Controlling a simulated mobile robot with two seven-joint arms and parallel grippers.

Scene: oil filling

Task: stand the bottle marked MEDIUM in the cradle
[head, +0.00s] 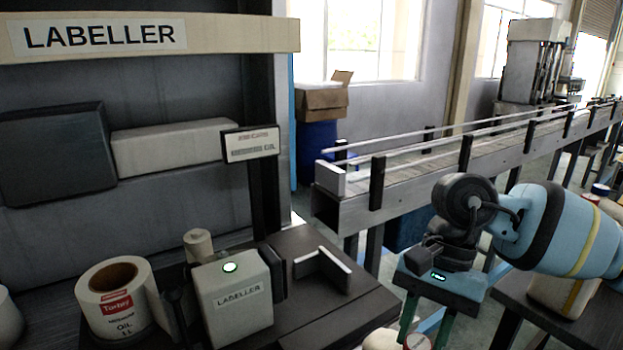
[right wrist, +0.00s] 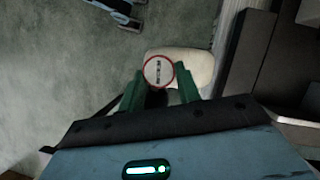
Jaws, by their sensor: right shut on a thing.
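My right gripper (head: 424,322) is shut on a white bottle (head: 382,340) with a red-rimmed pale cap, at the bottom edge of the head view. In the right wrist view the green fingers (right wrist: 160,86) are either side of the bottle's cap (right wrist: 158,71), and the white body (right wrist: 198,66) shows behind it. The cap's marking is too small to read. What seems to be the cradle, an angled piece with pale edges (head: 335,260), stands empty on the dark bench, left of the gripper and apart from it. My left gripper is not in view.
The labeller box (head: 233,298) with a lit green button stands left of the cradle, beside a label roll (head: 115,300). A conveyor (head: 420,170) runs behind. A dark table (head: 560,315) with other containers stands at the right. Floor shows between bench and table.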

